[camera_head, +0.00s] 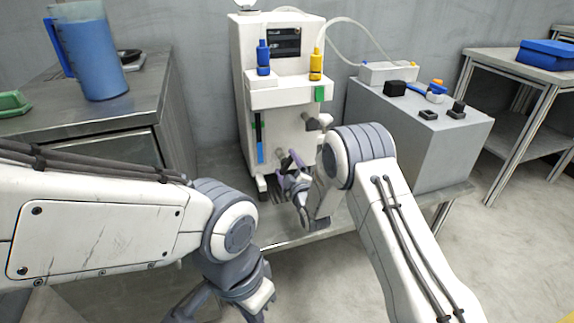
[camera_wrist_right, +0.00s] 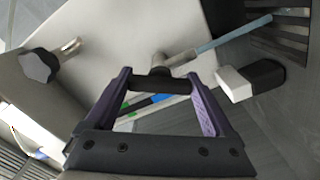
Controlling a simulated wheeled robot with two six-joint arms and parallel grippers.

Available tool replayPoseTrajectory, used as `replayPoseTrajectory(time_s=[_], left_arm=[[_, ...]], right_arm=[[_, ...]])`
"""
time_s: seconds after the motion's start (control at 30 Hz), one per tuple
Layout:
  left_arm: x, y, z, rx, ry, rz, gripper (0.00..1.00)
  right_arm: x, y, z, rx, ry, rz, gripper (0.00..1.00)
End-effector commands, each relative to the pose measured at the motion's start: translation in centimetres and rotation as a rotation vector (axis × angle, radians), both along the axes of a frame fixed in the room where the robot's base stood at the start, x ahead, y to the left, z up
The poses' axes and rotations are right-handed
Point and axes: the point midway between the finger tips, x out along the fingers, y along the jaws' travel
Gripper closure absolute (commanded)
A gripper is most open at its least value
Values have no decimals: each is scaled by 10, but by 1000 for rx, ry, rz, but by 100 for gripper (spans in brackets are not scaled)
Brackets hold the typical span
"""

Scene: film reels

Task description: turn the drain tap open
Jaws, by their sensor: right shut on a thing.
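The drain tap has a black handle bar (camera_wrist_right: 160,84) on a grey stem low on the front of the white machine (camera_head: 265,92). My right gripper (camera_head: 289,158) is at the machine's lower front in the head view. In the right wrist view, its purple-padded fingers are on either side of the tap's handle, and the gripper is shut on it.
A grey cabinet (camera_head: 425,145) stands right of the machine. A blue jug (camera_head: 92,55) stands on the left bench.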

Motion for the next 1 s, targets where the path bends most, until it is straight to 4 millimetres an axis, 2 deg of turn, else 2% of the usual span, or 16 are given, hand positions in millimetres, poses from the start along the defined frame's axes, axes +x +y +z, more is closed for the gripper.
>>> replayPoseTrajectory(time_s=[0.5,1.0], left_arm=[[0,0,5,0,0,0,100],[0,0,7,0,0,0,100]], right_arm=[[-1,0,-2,-411,-128,1,68],[-1,0,-2,-559,-176,1,68]])
